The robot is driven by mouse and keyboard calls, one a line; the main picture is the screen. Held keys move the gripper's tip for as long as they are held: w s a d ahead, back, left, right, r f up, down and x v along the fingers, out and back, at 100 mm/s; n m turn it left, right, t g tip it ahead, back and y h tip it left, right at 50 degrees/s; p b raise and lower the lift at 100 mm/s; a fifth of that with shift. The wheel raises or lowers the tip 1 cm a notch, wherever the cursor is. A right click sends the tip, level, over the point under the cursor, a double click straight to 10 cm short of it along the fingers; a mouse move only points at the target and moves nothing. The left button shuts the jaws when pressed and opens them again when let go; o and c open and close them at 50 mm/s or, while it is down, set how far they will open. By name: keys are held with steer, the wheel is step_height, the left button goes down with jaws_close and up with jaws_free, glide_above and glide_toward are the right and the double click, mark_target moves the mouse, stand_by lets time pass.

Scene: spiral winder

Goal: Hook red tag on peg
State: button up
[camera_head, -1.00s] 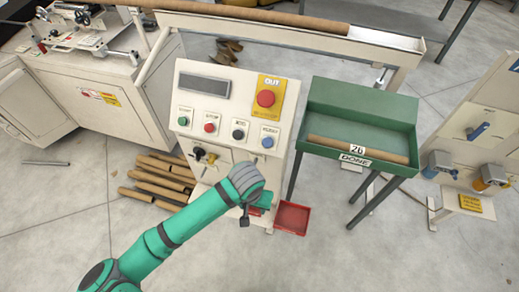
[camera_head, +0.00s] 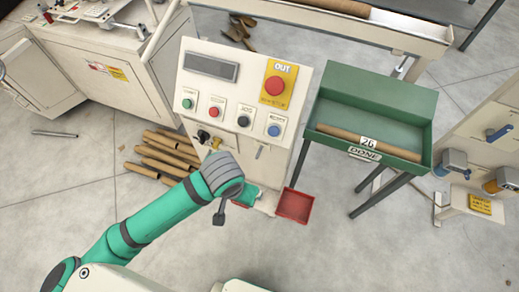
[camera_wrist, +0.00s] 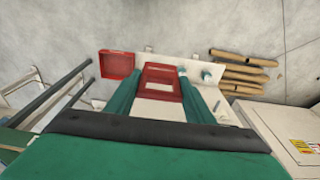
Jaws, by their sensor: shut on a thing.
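My gripper (camera_wrist: 160,98) is shut on the red tag (camera_wrist: 162,72), a flat red frame with a pale opening, held between the two green fingers in the wrist view.
A red bin (camera_head: 295,205) is right of my gripper, low beside the panel; it also shows in the wrist view (camera_wrist: 117,64). A green tray (camera_head: 375,108) stands on the right. Cardboard tubes (camera_head: 165,152) lie on the floor at left. A key switch (camera_head: 204,136) is on the panel.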

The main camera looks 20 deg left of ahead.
mark_target(259, 151)
steer(key=w, duration=1.4)
steer(key=shift+w+d, duration=0.2)
steer(key=shift+d, duration=0.05)
steer(key=w, duration=0.1)
steer(key=w+f, duration=0.1)
steer(key=w, duration=0.1)
steer(key=shift+w+d+f, duration=0.1)
steer(key=shift+w, duration=0.05)
steer(key=shift+f, duration=0.15)
steer(key=o, duration=1.1)
steer(key=shift+s, duration=0.2)
steer(key=shift+c, duration=0.2)
steer(key=r, duration=0.3)
steer(key=s+r, duration=0.1)
steer(key=r, duration=0.6)
steer(key=shift+s+a+r, duration=0.2)
steer(key=shift+r, duration=0.15)
